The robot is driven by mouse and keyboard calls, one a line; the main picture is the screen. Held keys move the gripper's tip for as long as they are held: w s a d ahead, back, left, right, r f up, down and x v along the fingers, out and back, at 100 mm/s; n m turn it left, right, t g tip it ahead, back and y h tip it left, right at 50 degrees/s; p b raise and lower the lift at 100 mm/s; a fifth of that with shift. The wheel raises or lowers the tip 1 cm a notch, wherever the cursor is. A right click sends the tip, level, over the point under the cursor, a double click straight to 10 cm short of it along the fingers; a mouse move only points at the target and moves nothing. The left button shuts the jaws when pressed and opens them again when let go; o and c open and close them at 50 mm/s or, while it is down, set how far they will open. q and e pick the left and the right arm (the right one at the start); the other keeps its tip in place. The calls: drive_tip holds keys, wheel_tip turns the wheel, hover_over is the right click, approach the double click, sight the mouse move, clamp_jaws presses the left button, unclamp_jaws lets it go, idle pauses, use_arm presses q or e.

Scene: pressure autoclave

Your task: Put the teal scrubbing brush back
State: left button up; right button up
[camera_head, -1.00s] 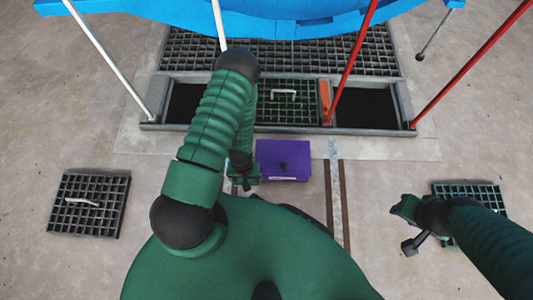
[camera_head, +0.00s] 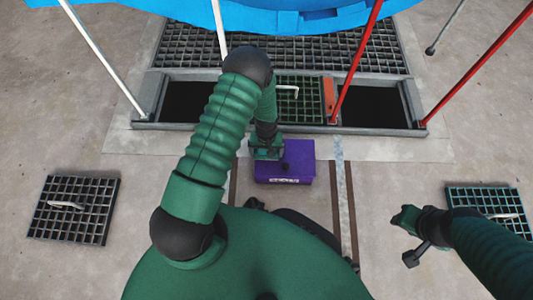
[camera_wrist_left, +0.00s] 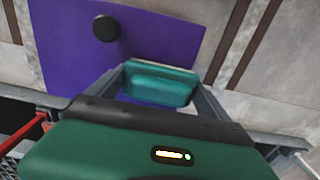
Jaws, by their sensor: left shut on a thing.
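The teal scrubbing brush (camera_wrist_left: 160,83) sits between my left gripper's fingers in the left wrist view. My left gripper (camera_head: 267,149) is shut on it, over the left part of a purple box (camera_head: 300,165) with a black knob. The purple box also fills the upper left of the wrist view (camera_wrist_left: 70,60). I cannot tell whether the brush touches the box. The brush's underside is hidden. My right gripper (camera_head: 408,237) is open and empty over the floor at the right.
A pit with two dark openings lies behind the box, with a grating (camera_head: 300,105) between them. Red poles (camera_head: 358,60) and white poles (camera_head: 105,60) stand around it under a blue structure (camera_head: 290,15). Loose gratings lie at left (camera_head: 72,225) and right (camera_head: 482,195).

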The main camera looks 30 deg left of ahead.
use_arm(q)
drive_tip(key=o, duration=1.2)
drive_tip(key=shift+f, duration=0.1)
wheel_tip(320, 180, up, 12)
drive_tip(key=p, duration=0.8)
drive_tip(key=s+d+r+m+t, duration=0.1)
drive_tip(key=d+r+m, duration=0.25)
drive_tip(key=r, duration=1.25)
drive_tip(key=s+d+r+m, duration=0.1)
drive_tip(key=s+r, duration=0.1)
drive_tip(key=r, duration=0.1)
drive_tip(key=s+d+r+m+t, duration=0.1)
drive_tip(key=s+r, duration=0.2)
drive_tip(key=s+d+r+m, duration=0.1)
drive_tip(key=s+d+r, duration=0.1)
drive_tip(key=s+r, duration=0.1)
drive_tip(key=shift+s+r+t, duration=0.2)
drive_tip(key=shift+r+t, duration=0.1)
